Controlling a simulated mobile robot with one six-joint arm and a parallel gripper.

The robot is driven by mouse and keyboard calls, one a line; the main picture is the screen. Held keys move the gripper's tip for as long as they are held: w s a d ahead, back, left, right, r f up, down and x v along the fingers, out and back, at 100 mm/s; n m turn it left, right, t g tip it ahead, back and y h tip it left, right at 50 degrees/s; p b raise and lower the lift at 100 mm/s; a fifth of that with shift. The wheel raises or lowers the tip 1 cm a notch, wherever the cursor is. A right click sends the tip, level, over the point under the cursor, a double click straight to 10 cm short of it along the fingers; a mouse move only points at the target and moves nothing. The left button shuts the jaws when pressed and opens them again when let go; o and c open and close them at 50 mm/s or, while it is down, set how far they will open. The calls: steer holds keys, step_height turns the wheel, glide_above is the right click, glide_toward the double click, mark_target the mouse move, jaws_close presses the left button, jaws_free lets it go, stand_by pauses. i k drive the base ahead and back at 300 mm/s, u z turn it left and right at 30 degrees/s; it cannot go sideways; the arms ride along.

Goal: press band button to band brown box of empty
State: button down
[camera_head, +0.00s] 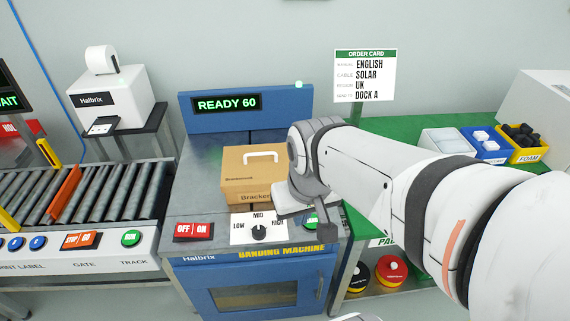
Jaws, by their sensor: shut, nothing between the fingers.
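The brown cardboard box (245,185) with a white handle on top sits closed on the grey top of the blue banding machine (195,262). Its front shows the printed word "Bracket", partly covered by my arm. The machine's display (227,103) reads "READY 60". A green button (310,221) shows in part at the front right of the machine top; my gripper covers the rest and any label. My gripper (324,232) is shut and empty, pointing down right over that button. I cannot tell whether it touches the button.
Beside the button are a LOW/MID/HIGH knob (259,232) and a red OFF/ON switch (194,231). A roller conveyor (110,200) lies left. A green bench (405,128) with small bins and an order card (364,75) stands right, behind my arm.

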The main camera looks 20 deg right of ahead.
mark_target(312, 223)
steer(key=z, duration=0.3)
steer(key=k, duration=0.25)
steer(key=z, duration=1.75)
steer(key=k, duration=1.1)
steer(key=u, duration=1)
steer(key=i, duration=1)
steer(key=u, duration=0.05)
